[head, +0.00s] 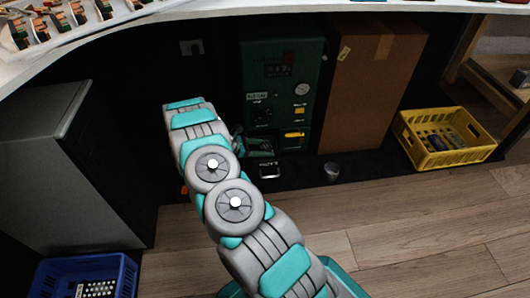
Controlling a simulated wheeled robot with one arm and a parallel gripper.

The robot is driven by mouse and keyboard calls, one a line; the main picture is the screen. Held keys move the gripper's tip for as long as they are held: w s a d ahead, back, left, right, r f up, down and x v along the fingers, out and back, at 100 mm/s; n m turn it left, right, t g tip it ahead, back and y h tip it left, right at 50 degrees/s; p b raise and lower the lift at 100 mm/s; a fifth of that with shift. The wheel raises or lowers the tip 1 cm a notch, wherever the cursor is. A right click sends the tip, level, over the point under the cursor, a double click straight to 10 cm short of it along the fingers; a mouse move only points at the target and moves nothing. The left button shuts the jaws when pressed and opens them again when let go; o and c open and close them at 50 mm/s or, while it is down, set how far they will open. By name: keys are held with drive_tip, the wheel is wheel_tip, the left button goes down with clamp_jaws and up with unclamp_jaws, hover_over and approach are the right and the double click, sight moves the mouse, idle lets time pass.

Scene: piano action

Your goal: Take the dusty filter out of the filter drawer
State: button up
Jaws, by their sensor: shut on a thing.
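A dark green machine (252,72) stands under the white counter, with a dial, a round gauge and small labels on its front. A yellow handle (294,135) sits low on its right side. My arm reaches in from the bottom and bends down in front of the machine's lower left. My gripper (260,147) is small and partly hidden there, by the machine's lower front. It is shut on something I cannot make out. I cannot clearly pick out the filter drawer or the dusty filter. A small pale-rimmed dark piece (270,173) shows just below the gripper.
A tall cardboard box (370,85) stands right of the machine. A small grey cup (331,172) is on the floor before it. A yellow crate (455,155) with cylindrical items is further right. A grey cabinet (75,165) and blue crate (125,275) are at left. Wooden floor at right is clear.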

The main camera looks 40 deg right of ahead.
sight(265, 147)
wheel_tip(265, 147, up, 15)
drive_tip(key=p, duration=0.1)
drive_tip(key=shift+f+p, duration=0.15)
drive_tip(key=shift+p, duration=0.15)
drive_tip(key=shift+p, duration=0.3)
